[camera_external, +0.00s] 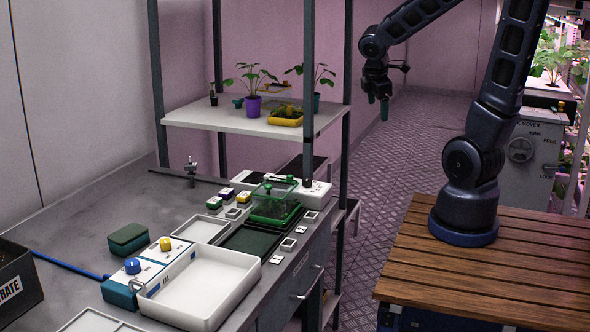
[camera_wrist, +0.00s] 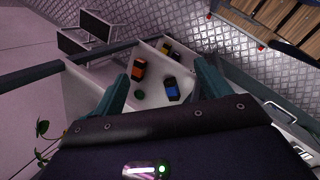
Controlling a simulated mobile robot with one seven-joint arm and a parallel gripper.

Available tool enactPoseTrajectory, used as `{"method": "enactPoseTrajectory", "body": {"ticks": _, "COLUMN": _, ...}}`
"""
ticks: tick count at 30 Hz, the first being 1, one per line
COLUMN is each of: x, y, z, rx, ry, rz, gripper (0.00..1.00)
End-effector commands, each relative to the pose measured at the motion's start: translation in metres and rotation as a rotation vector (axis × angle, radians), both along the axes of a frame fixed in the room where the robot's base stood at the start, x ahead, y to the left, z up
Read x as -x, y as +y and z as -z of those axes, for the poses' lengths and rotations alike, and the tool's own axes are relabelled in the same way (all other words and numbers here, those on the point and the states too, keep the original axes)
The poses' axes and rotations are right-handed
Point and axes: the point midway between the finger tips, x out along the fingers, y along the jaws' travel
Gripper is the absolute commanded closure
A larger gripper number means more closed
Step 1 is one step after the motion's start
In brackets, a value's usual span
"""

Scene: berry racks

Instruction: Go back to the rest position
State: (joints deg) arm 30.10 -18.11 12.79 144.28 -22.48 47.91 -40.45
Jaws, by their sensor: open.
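My gripper (camera_external: 378,101) hangs from my arm in the upper middle of the external view, over the aisle to the right of the shelf. Its two teal fingers point down, apart, with nothing between them. In the wrist view my gripper (camera_wrist: 162,70) shows its two fingers spread on either side of the picture. Beyond them, lower down, is a pale tray or drawer (camera_wrist: 150,99) holding an orange-and-black item (camera_wrist: 138,69), a blue-and-black item (camera_wrist: 172,89) and a small green round thing (camera_wrist: 140,93). My gripper touches none of them.
A shelf (camera_external: 190,113) with potted plants (camera_external: 252,106) and upright posts stands left of my gripper. Below is a grey bench with a white tray (camera_external: 205,287) and a green-based clear box (camera_external: 275,203). A grey cabinet (camera_external: 529,150) stands at right. The aisle floor (camera_external: 390,165) is clear.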

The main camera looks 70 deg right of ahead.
Motion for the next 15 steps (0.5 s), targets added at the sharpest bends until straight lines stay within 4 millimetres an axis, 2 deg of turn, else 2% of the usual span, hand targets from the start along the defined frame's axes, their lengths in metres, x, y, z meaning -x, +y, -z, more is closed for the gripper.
{"method": "enactPoseTrajectory", "body": {"ticks": 1, "x": 0.001, "y": 0.013, "z": -0.009, "rx": -0.008, "ry": -0.046, "rz": 0.03, "gripper": 0.24}}
{"method": "enactPoseTrajectory", "body": {"ticks": 8, "x": 0.012, "y": 0.064, "z": -0.043, "rx": -0.109, "ry": -0.241, "rz": 0.214, "gripper": 0.24}}
{"method": "enactPoseTrajectory", "body": {"ticks": 15, "x": 0.033, "y": 0.113, "z": -0.073, "rx": -0.283, "ry": -0.403, "rz": 0.392, "gripper": 0.24}}
